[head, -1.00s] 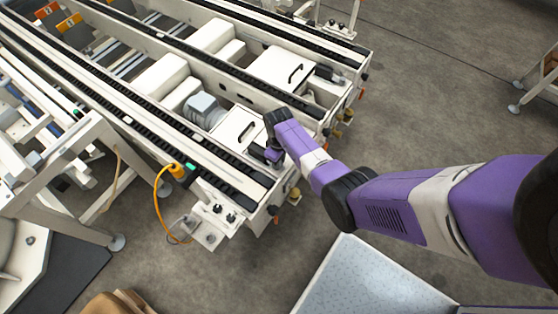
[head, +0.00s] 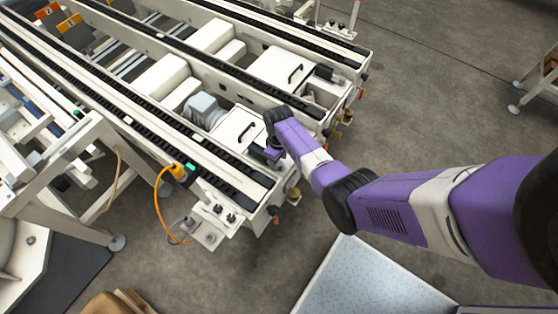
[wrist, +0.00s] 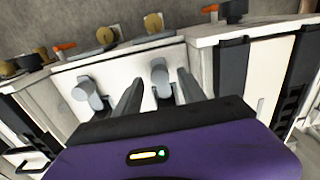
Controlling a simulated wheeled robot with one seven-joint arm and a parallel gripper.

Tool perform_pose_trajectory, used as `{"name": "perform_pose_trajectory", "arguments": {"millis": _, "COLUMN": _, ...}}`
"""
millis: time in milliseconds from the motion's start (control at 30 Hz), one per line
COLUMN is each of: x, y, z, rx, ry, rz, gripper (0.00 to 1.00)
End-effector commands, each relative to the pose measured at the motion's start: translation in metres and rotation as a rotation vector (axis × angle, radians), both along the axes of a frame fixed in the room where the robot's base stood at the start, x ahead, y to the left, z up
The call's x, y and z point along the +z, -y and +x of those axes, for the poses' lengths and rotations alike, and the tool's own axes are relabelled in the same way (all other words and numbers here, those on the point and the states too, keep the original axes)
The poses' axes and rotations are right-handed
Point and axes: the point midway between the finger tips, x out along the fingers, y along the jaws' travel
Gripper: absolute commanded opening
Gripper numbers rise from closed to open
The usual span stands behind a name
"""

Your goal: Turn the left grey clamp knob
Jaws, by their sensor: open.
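Two grey clamp knobs sit on a white panel in the wrist view. The one on the left (wrist: 86,91) is outside my gripper, to the left of its left finger. The one on the right (wrist: 159,76) shows between the two dark fingers of my gripper (wrist: 160,80), which are open. I cannot tell whether a finger touches it. In the head view my gripper (head: 273,154) is down at the near end of the white conveyor frame, and the knobs are not visible there.
Brass-coloured round parts (wrist: 154,23) and orange levers (wrist: 64,46) stand along the panel's far edge. In the head view a hatch with a black handle (head: 249,127) and a grey motor (head: 203,110) lie beside my gripper. A white conveyor rail (head: 215,165) runs to its left.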

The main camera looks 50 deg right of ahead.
Motion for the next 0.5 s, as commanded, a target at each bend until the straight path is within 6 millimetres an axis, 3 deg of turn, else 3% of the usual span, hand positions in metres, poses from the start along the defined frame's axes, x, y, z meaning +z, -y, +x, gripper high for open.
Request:
{"name": "perform_pose_trajectory", "arguments": {"millis": 300, "x": 0.051, "y": 0.0, "z": 0.0, "rx": 0.001, "ry": 0.002, "rz": -0.002, "gripper": 0.48}}
{"name": "perform_pose_trajectory", "arguments": {"millis": 500, "x": 0.066, "y": 0.0, "z": 0.0, "rx": 0.001, "ry": 0.0, "rz": 0.0, "gripper": 0.48}}
